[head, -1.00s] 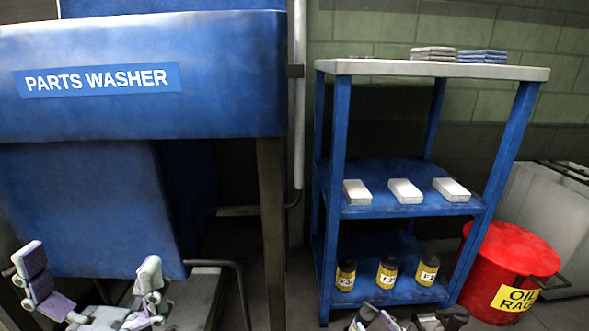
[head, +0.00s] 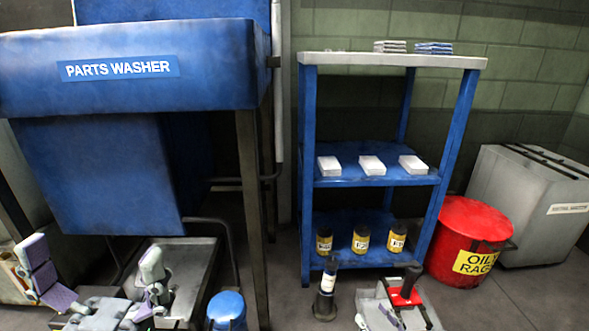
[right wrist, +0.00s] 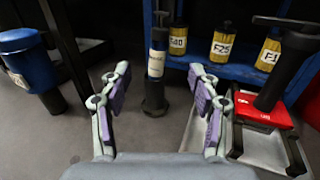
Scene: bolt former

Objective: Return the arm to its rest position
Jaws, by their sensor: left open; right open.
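My left gripper (head: 92,262) is at the lower left of the head view, with its two purple-padded fingers spread wide and nothing between them. It appears in front of the blue parts washer (head: 95,180). My right gripper (right wrist: 158,85) shows in the right wrist view, with its fingers apart and empty. A black upright tool with a pale label (right wrist: 157,55) stands beyond the gap between those fingers, apart from them. The rest of that arm is out of view.
A blue shelf unit (head: 308,130) holds white boxes (head: 372,165) and yellow-black bottles (head: 361,239). A grey tray (head: 425,310) with a red, black-handled item (head: 405,295) lies in front. A red bin (head: 468,240) and grey cabinet (head: 530,205) stand right. A blue container (head: 227,309) stands at lower middle.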

